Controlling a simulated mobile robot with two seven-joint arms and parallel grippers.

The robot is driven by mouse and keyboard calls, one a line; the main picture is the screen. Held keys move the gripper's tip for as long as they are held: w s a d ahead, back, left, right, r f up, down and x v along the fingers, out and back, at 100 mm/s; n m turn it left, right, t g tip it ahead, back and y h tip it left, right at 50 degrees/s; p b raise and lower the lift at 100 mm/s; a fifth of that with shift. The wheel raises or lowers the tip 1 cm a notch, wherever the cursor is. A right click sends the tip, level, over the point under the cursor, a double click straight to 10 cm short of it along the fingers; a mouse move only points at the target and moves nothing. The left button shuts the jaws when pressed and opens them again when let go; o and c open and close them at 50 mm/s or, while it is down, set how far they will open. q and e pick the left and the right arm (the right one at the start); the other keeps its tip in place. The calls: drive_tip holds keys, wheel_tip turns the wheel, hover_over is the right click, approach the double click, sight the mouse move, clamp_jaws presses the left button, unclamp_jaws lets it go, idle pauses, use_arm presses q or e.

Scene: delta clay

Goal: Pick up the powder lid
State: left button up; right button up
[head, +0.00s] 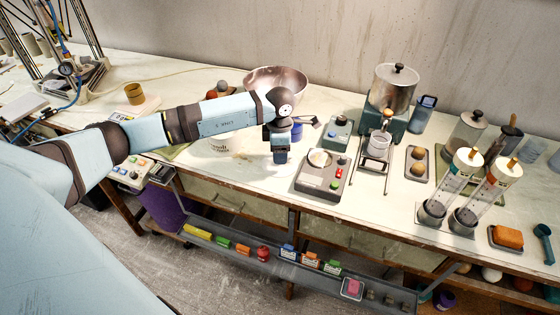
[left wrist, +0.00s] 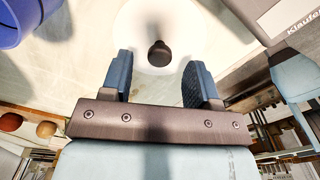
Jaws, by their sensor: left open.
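The powder lid (left wrist: 158,53) looks like a pale round disc with a dark knob in the left wrist view. Its knob shows between and beyond my left fingertips. My left gripper (left wrist: 160,80) is open, with one blue finger on each side and nothing between them. In the head view, my left gripper (head: 280,158) hangs down over the pale worktop, left of the grey scale. The lid cannot be made out clearly there, behind the gripper and arm. My right gripper is in neither view.
A grey scale (head: 321,182) with buttons stands close right of the gripper. A blue cup (left wrist: 28,18) is close by. A metal bowl (head: 275,79) stands behind my arm. The worktop's front edge lies just in front, with a shelf of small items (head: 300,266) below.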

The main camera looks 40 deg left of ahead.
use_arm(q)
wheel_tip(320, 180, down, 2)
drive_tip(key=shift+f, duration=0.1)
clamp_jaws()
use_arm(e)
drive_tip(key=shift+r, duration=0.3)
